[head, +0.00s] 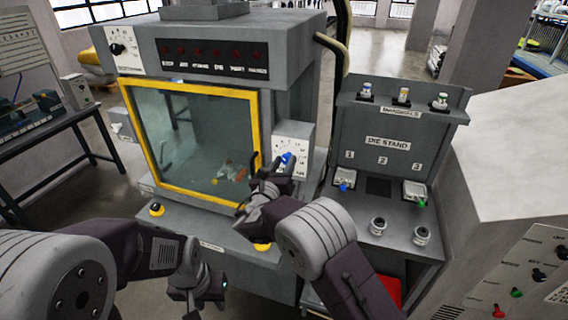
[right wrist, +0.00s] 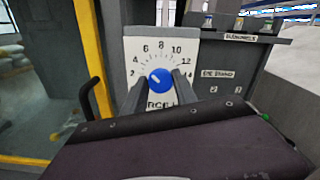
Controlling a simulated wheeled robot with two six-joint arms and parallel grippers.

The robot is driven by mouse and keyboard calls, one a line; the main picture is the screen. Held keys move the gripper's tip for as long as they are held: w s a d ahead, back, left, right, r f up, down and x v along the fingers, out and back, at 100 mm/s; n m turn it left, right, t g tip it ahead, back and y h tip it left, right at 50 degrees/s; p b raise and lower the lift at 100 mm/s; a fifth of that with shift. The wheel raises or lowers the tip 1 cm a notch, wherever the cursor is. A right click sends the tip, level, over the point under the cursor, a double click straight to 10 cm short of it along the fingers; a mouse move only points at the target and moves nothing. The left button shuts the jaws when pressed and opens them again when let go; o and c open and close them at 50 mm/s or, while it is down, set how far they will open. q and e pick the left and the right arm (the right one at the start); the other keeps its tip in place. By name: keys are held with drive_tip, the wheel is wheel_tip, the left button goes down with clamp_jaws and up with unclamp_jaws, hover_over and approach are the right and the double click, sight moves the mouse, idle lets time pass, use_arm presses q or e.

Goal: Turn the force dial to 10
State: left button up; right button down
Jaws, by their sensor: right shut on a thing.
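The force dial (head: 287,158) is a blue round knob on a white scale plate, right of the yellow-framed window on the grey press. In the right wrist view the blue knob (right wrist: 160,80) sits under numbers from 2 to 14. A small pale mark on it seems to lie toward its upper left, but its exact reading is too small to tell. My right gripper (head: 268,172) is at the dial; its two fingers (right wrist: 158,92) are shut on either side of the knob. My left gripper (head: 198,296) hangs low in front of the press, away from the dial.
The yellow-framed window (head: 258,130) and its dark handle (right wrist: 90,98) are close to the left of the dial. The die stand (head: 388,144) stands to the right. A grey cabinet with knobs (head: 510,200) is at the far right.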

drive_tip(key=shift+f+b, duration=0.15)
drive_tip(key=shift+b, duration=0.25)
drive_tip(key=shift+d+m+b, duration=0.15)
drive_tip(key=shift+m+b, duration=7.35)
drive_tip(key=shift+b, duration=3.85)
drive_tip(key=c, duration=1)
unclamp_jaws()
drive_tip(key=shift+s, duration=0.1)
